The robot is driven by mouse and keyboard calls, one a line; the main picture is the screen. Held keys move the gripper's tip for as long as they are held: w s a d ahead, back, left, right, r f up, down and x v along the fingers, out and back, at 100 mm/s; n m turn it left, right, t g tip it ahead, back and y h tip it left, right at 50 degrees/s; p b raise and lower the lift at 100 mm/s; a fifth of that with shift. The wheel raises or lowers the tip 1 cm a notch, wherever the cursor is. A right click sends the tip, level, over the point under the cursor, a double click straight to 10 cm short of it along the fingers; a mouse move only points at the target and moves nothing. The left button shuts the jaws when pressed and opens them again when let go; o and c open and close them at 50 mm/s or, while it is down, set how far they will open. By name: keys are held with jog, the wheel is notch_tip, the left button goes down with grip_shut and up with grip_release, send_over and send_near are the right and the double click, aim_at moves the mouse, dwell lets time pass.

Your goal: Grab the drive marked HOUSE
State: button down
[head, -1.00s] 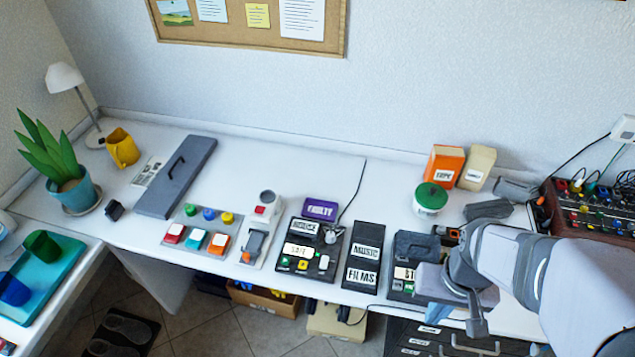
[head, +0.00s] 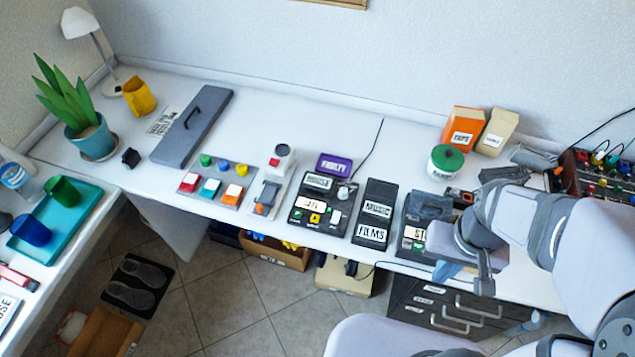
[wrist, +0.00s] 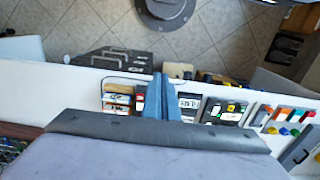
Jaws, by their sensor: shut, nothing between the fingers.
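A dark drive with a white label (head: 318,181) that seems to read HOUSE sits in the back of a black unit (head: 303,216) on the desk. Its lettering is small and blurred. In front of it on the same unit is another white label, with coloured buttons below. My gripper (head: 445,270) is at the desk's front edge, to the right of that unit and near a box labelled FILMS and MUSIC (head: 374,212). In the wrist view my gripper (wrist: 158,78) has its blue-grey fingers together and empty.
A purple drive marked FAULTY (head: 334,164) lies behind the black unit. A button panel (head: 215,186) and a white device (head: 270,190) stand to its left. At bottom left, a white label (head: 8,308) ending in USE is cut off. Drawers (head: 450,305) stand below the desk.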

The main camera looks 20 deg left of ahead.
dwell(0.4)
jog(key=c, duration=1)
grip_release()
jog(key=m+y+b, duration=0.4)
jog(key=m+b, duration=0.9)
jog(key=m, duration=0.4)
send_near(319, 181)
jog(key=shift+s+a+f+m+y, duration=0.1)
jog(key=shift+s+f+m+y, duration=0.05)
jog(key=shift+f+m+y, duration=0.3)
jog(key=shift+h, duration=0.25)
jog(key=shift+p+x, duration=1.05)
jog(key=shift+x, duration=2.45)
